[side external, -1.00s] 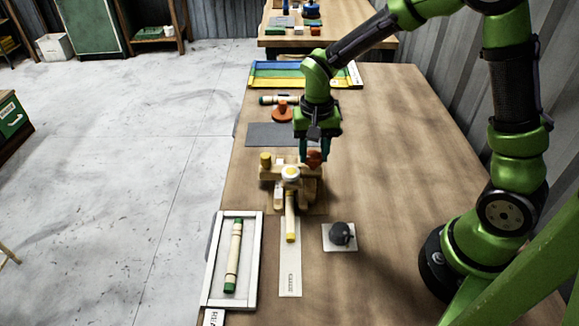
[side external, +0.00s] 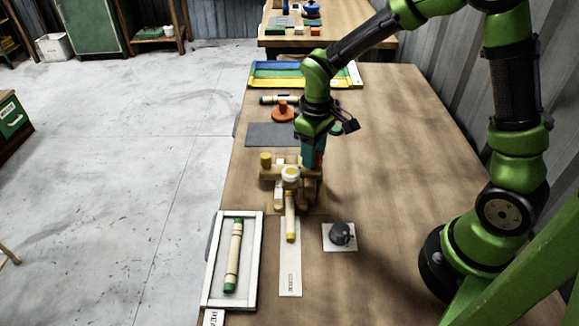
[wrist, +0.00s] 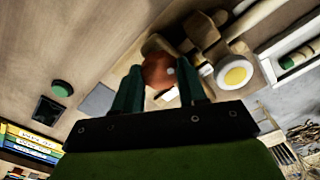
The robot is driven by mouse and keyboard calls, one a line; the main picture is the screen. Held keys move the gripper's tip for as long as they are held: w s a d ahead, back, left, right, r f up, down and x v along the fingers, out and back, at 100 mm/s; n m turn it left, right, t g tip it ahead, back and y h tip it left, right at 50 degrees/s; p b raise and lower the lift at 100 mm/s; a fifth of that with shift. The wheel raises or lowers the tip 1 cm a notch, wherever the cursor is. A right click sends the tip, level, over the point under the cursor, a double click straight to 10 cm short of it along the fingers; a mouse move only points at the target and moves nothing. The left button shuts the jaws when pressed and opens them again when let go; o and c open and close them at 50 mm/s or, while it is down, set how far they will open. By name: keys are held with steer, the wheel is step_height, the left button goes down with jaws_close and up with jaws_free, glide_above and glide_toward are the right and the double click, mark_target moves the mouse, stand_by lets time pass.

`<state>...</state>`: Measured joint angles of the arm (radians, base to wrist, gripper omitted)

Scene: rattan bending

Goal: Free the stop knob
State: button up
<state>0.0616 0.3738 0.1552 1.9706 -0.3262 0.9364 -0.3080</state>
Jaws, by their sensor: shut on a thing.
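The wooden bending jig (side external: 277,173) stands mid-table, with a white round cap (side external: 290,173) and a yellow-tipped wooden lever (side external: 290,218) pointing toward the front. An orange-red stop knob (side external: 319,159) sits at the jig's right side, mostly hidden by my fingers in the side view. In the wrist view the knob (wrist: 158,70) lies between my two fingertips. My gripper (side external: 313,153) points down and is shut on this knob. The yellow-centred cap (wrist: 234,75) shows beside it in the wrist view. The knob's lower part and shaft are hidden.
A white-framed tray (side external: 258,262) holds a green-ended rod (side external: 233,257) at the front left. A dark round object (side external: 341,234) sits on a white plate right of the lever. A grey mat (side external: 265,134) and orange disc (side external: 283,114) lie behind. The table's right side is clear.

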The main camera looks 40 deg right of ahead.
steer(key=shift+r+n, duration=0.1)
steer(key=shift+n, duration=1)
steer(key=o, duration=1.1)
steer(key=shift+c, duration=0.2)
step_height(320, 180, up, 17)
steer(key=s+m+t+y, duration=0.2)
steer(key=s+m+t, duration=0.5)
steer(key=s, duration=0.7)
steer(key=shift+s+a+r+m, duration=0.2)
steer(key=shift+a+m, duration=0.1)
steer(key=shift+m, duration=0.4)
